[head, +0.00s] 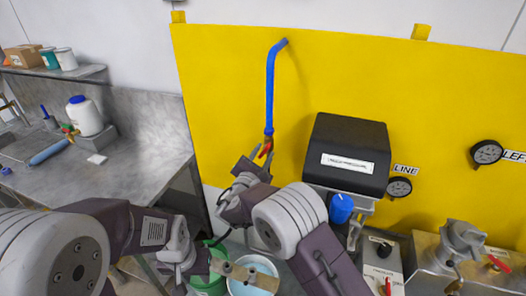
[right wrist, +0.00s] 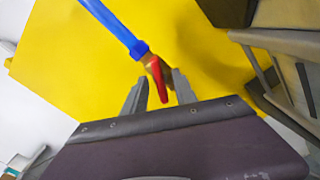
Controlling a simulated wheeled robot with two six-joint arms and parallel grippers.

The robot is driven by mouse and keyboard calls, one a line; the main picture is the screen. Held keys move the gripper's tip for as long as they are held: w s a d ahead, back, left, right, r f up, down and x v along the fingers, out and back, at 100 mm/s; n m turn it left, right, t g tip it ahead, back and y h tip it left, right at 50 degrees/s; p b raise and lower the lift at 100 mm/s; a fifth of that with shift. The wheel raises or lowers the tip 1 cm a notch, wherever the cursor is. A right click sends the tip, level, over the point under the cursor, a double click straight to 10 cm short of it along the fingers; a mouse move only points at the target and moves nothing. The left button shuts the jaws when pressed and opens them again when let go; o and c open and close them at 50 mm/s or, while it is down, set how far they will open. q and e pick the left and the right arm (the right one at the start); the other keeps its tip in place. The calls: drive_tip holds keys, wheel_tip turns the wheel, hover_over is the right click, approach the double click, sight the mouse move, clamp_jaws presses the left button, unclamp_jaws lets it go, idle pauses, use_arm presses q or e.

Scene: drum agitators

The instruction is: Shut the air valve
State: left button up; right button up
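The air valve is a small brass fitting at the lower end of a blue pipe (head: 270,90) on the yellow wall panel. Its red lever (head: 266,149) also shows in the right wrist view (right wrist: 160,80), pointing away from the pipe's end, roughly along its line. My right gripper (head: 255,166) is just below the valve. In the right wrist view its two grey fingers (right wrist: 158,90) are apart, with the red lever between them and a gap on either side. My left gripper (head: 195,266) is low, near the buckets; its fingers are not clear.
A dark labelled box (head: 345,150) and a blue knob (head: 341,208) are right of the valve. Gauges (head: 399,187) are on the panel. A green bucket (head: 207,284) and a pale bucket (head: 258,264) are below. A grey bench (head: 100,185) with a white jar stands left.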

drive_tip(key=shift+s, duration=0.1)
clamp_jaws()
drive_tip(key=m+b, duration=1)
drive_tip(key=b, duration=1.4)
drive_tip(key=shift+f, duration=0.2)
drive_tip(key=shift+r+m+b, duration=0.15)
drive_tip(key=shift+m+b, duration=0.55)
drive_tip(key=shift+b, duration=0.05)
drive_tip(key=shift+r, duration=0.1)
drive_tip(key=shift+r+m, duration=0.1)
drive_tip(key=shift+m, duration=0.2)
